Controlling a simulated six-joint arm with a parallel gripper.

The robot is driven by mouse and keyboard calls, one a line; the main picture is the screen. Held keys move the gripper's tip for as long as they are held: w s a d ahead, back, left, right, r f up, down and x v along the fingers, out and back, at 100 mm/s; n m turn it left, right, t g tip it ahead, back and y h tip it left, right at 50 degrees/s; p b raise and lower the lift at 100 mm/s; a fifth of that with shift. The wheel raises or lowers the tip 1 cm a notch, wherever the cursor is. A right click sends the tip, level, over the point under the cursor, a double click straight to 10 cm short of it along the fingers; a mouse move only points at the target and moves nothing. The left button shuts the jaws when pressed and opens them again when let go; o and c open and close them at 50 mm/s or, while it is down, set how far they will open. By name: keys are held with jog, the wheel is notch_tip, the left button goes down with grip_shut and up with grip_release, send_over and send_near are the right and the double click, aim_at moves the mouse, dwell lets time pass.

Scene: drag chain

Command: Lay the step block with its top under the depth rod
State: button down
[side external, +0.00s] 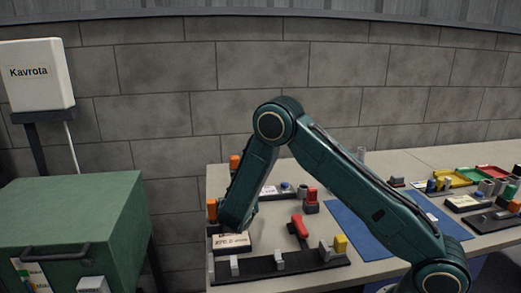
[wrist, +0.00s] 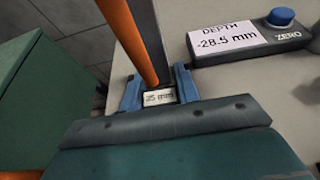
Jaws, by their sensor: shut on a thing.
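My gripper (wrist: 158,90) shows in the wrist view with its two blue fingers shut on the step block (wrist: 158,98), a pale piece marked "25 mm". An orange rod (wrist: 130,35) comes down from the top and its lower end appears at the near side of the block; I cannot tell whether they touch. A dark upright (wrist: 150,30) stands close beside the rod. The depth readout (wrist: 228,38) shows -28.5 mm. In the side view my arm's end is low at the bench's left edge, and the fingers and block are hidden there.
A blue ZERO button (wrist: 281,17) sits beside the readout. In the side view a black rack (side external: 290,264) with grey blocks lies at the front, with a red-handled tool (side external: 299,225) behind it. A blue mat (side external: 360,232) lies right. A green cabinet (side external: 75,225) stands left.

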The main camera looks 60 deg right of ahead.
jog(key=shift+f, duration=0.25)
dwell(0.3)
jog(key=c, duration=0.9)
grip_release()
jog(key=shift+c, duration=0.2)
jog(key=shift+f, duration=0.1)
jog(key=v, duration=1.3)
jog(key=shift+s+a+r, duration=0.25)
